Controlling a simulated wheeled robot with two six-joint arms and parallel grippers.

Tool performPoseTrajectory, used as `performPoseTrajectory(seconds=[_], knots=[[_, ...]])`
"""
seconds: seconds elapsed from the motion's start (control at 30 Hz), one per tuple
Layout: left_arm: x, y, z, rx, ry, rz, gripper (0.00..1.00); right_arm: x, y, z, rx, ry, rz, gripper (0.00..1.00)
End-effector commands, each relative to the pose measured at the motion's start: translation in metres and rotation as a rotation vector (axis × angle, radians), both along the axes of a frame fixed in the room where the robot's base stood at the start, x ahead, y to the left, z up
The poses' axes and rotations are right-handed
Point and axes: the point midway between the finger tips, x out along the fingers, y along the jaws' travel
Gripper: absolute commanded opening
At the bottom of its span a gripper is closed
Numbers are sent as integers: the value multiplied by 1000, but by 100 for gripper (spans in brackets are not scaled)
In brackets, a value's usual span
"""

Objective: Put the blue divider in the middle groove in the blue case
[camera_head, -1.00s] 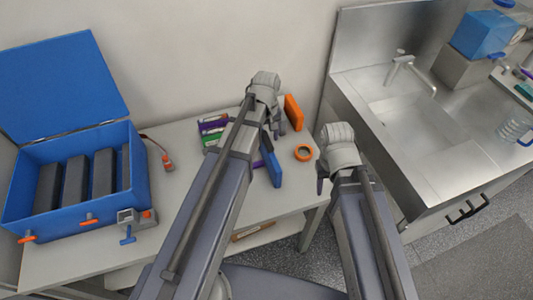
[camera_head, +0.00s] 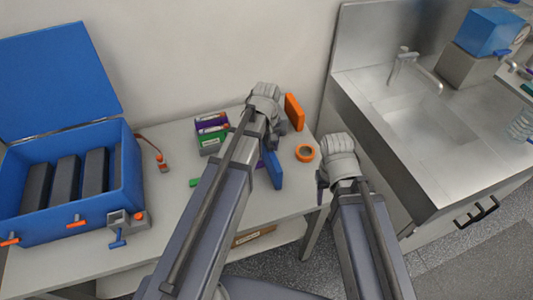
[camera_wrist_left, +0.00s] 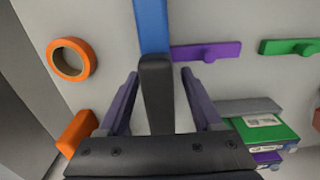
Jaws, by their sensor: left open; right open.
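The blue case (camera_head: 82,222) stands on the left of the table with its lid (camera_head: 60,80) open and several dark blocks (camera_head: 67,180) inside; its grooves cannot be made out. The blue divider (camera_head: 273,168) is on the table beside my left gripper. In the left wrist view the blue divider (camera_wrist_left: 152,22) is a strip at the top, with a dark grey piece (camera_wrist_left: 156,90) in line below it. My left gripper (camera_wrist_left: 159,74) is open, its fingers on either side of that dark piece, apart from it. My right gripper (camera_head: 322,185) is open and empty past the table's right edge.
An orange tape ring (camera_head: 305,153) and an orange block (camera_head: 293,111) lie right of the divider. Purple and green boxes (camera_head: 211,135) stand behind my left arm. The sink (camera_head: 420,110) is at right.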

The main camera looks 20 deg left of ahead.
Motion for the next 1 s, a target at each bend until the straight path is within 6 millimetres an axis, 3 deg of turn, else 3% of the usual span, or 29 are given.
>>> performPoseTrajectory(seconds=[0.07, 0.63, 1.0], knots=[[0, 0, 1, 0, 0, 0, 64, 0, 0, 1, 0, 0, 0, 50], [0, 0, 1, 0, 0, 0, 0, 0, 0, 1, 0, 0, 0, 50], [0, 0, 0, 0, 0, 0, 0, 0, 0, 0, 0, 0, 0, 50]])
